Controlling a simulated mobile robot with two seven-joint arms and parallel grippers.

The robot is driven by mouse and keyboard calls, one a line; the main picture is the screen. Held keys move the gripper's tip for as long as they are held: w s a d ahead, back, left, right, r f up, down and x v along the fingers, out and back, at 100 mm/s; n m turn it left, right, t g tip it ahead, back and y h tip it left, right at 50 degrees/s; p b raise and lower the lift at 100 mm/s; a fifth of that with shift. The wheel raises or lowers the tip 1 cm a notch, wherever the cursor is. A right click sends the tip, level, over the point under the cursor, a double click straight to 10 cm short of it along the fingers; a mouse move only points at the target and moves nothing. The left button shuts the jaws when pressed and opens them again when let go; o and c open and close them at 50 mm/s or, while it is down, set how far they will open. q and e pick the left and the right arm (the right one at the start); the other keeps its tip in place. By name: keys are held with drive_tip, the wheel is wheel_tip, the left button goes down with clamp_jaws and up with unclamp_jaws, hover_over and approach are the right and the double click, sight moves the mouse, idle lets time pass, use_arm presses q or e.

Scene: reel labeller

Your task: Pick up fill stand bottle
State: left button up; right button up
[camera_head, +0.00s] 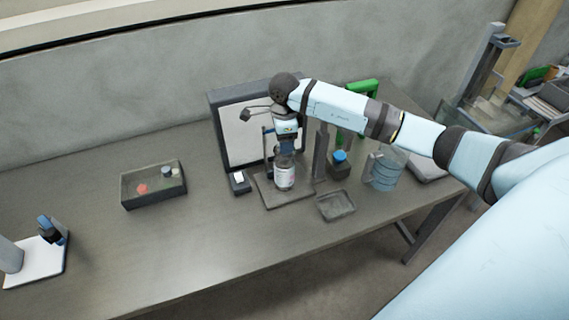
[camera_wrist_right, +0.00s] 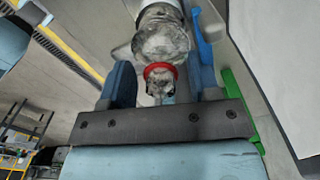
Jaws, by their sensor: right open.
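The fill stand bottle (camera_head: 285,178) is clear, with a white label and reddish marks. It stands upright on the grey base of the fill stand (camera_head: 268,196). My right gripper (camera_head: 285,150) is above it, pointing down, with its fingers at the bottle's top. In the right wrist view the bottle (camera_wrist_right: 161,38) with a red neck ring lies between the two blue fingers of the open gripper (camera_wrist_right: 153,82). Whether either finger touches it, I cannot tell. My left gripper is not in view.
A dark panel with a white face (camera_head: 240,132) stands behind the bottle. A small grey tray (camera_head: 336,206), a blue-capped bottle (camera_head: 340,163) and a blue banded container (camera_head: 385,170) are to the right. A dark open box (camera_head: 152,197) is left. The front left table (camera_head: 150,255) is clear.

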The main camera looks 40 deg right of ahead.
clamp_jaws()
idle(0.4)
